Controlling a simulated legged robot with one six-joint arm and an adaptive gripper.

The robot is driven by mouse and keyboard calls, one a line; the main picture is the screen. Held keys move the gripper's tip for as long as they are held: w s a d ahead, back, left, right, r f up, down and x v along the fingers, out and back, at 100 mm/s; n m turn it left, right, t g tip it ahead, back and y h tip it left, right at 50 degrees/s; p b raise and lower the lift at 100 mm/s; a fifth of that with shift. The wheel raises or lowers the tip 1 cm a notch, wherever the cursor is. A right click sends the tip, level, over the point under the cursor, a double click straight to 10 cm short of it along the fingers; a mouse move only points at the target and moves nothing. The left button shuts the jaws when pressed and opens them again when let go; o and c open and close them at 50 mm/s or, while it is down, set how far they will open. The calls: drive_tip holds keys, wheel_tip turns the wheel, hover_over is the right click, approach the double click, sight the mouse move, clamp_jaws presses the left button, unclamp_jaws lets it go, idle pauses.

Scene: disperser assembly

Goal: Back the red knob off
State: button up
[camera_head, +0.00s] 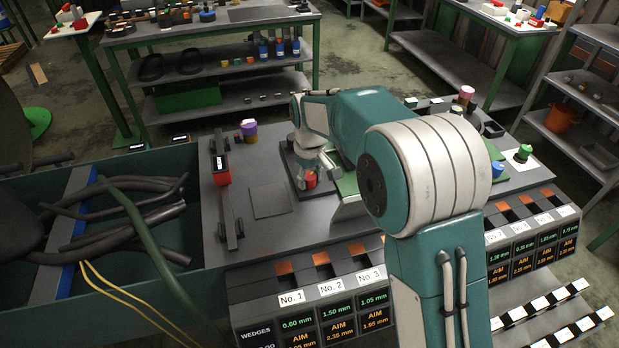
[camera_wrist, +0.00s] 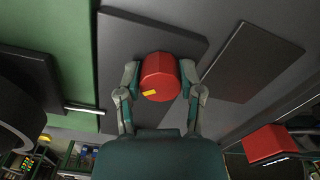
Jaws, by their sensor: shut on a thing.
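The red knob (camera_wrist: 158,79) is a short red cylinder with a small yellow mark on its face. In the wrist view it sits between the two fingers of my gripper (camera_wrist: 160,85), one finger against each side. My gripper is shut on it. In the head view the red knob (camera_head: 310,179) shows small below my gripper (camera_head: 307,176), over a dark plate (camera_head: 290,160) on the grey bench. My arm hides part of the area to its right.
A red block (camera_head: 221,170) on a dark rail stands to the left. A purple jar (camera_head: 249,129) stands behind. Labelled wedge bins (camera_head: 318,275) line the bench front. A green trough with black hoses (camera_head: 110,215) lies at left. A flat dark plate (camera_head: 269,200) lies on the bench.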

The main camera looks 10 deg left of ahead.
sight(310, 175)
drive_tip(key=n, duration=0.4)
drive_tip(key=shift+f+n, duration=0.1)
drive_tip(key=shift+n, duration=0.2)
drive_tip(key=shift+w+n, duration=0.1)
drive_tip(key=shift+n, duration=1.8)
drive_tip(key=o, duration=1.1)
drive_tip(key=shift+w, duration=0.1)
drive_tip(key=shift+o, duration=0.2)
wheel_tip(310, 175, up, 12)
drive_tip(key=shift+a, duration=0.1)
